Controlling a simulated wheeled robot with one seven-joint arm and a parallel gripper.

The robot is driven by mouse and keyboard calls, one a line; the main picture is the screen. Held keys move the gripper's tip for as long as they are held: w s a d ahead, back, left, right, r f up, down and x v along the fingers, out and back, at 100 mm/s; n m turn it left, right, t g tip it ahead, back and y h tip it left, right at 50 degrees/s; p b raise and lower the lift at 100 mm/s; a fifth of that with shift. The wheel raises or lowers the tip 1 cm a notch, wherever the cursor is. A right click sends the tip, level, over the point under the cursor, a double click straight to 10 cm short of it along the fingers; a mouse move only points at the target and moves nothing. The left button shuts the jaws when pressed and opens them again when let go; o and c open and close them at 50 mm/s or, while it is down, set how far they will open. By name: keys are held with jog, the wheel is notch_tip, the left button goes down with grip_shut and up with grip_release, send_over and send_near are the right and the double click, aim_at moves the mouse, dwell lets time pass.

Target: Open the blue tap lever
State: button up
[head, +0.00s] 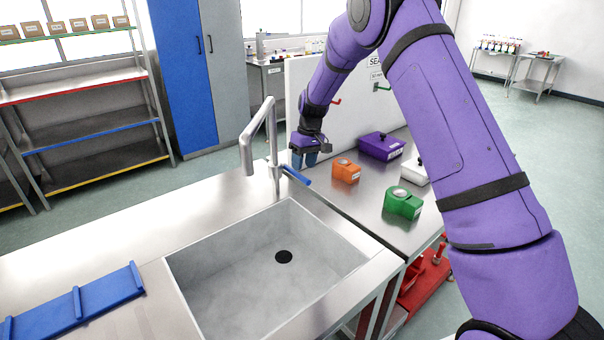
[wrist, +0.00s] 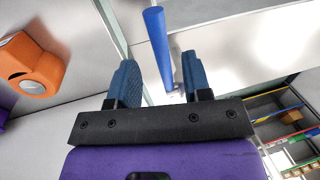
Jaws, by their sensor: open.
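The blue tap lever (head: 296,175) sticks out from the base of the grey metal tap (head: 272,140) beside the sink, pointing toward the lower right in the head view. In the wrist view the lever (wrist: 158,45) is a blue rod whose lower end appears between the two fingertips. My gripper (head: 305,158) is just behind and right of the lever in the head view, pointing down. In the wrist view my gripper (wrist: 158,82) has its two blue fingers spread wide with nothing gripped. I cannot tell how far the lever lies from the fingertips in depth.
The sink basin (head: 250,290) is empty. An orange block (head: 346,171), a green block (head: 403,204) and a purple box (head: 382,146) stand on the counter right of the tap. A white panel (head: 345,100) rises behind. A blue rack (head: 75,305) lies left of the sink.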

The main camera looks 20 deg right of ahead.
aim_at(293, 174)
jog(key=shift+s+a+f, duration=0.1)
jog(key=shift+a+f, duration=0.1)
jog(key=shift+f, duration=0.75)
jog(key=shift+s+a+f, duration=0.1)
jog(key=shift+a+f, duration=0.05)
jog(key=shift+f, duration=0.8)
jog(key=shift+c, duration=0.2)
jog(key=shift+w, duration=0.1)
grip_shut()
